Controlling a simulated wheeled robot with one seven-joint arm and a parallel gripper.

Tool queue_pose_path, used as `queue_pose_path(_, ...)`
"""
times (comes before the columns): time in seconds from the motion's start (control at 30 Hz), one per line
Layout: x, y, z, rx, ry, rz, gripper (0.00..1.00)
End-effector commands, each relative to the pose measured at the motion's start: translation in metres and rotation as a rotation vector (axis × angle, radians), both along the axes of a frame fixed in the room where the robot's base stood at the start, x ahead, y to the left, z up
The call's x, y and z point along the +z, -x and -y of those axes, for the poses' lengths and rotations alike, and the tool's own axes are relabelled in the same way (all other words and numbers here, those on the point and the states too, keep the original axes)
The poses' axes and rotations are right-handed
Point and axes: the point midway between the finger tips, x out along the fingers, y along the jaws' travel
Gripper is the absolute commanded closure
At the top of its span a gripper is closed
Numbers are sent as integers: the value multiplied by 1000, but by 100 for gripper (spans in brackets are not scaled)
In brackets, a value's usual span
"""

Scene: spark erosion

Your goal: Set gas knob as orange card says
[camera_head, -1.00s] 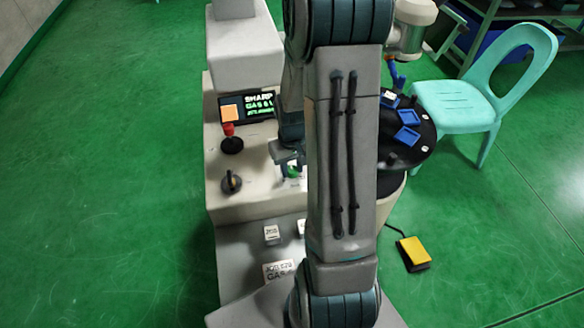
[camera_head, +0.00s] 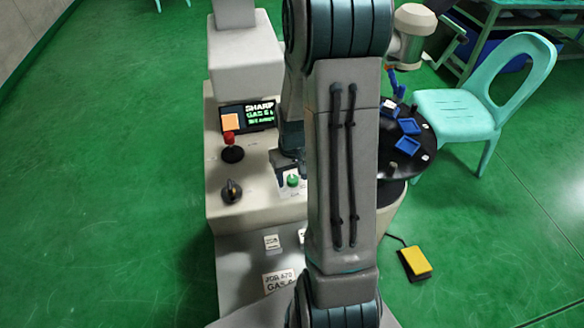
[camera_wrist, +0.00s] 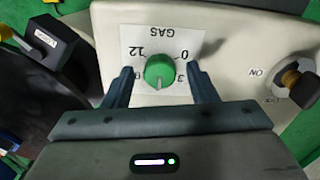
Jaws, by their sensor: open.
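The green gas knob (camera_wrist: 159,71) sits on a white label marked GAS (camera_wrist: 129,38), with 0, 3, 9 and 12 readable around it. A pale pointer mark on the knob points toward the bottom of the wrist picture, between 3 and 9. My gripper (camera_wrist: 160,76) is open, one finger on each side of the knob, apart from it. The knob also shows in the head view (camera_head: 292,181). A white card (camera_head: 279,281) on the lower ledge reads something like JOB and GAS, partly hidden by my arm. The screen (camera_head: 248,115) shows an orange square beside partly hidden text with GAS.
A black rotary knob (camera_head: 231,191) and a red-topped lever (camera_head: 230,150) stand left on the panel. A round black table (camera_head: 425,160) with blue trays, a chair (camera_head: 460,115) and a yellow pedal (camera_head: 415,262) are at right.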

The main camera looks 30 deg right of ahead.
Motion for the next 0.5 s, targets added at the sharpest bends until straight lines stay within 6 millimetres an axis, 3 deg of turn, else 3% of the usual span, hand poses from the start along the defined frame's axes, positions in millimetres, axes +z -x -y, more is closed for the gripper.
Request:
queue_pose_path(0.17, 19, -1, 1, 0, 2, 5, 48)
queue_pose_path(0.5, 92, -2, 0, 0, 2, 8, 48)
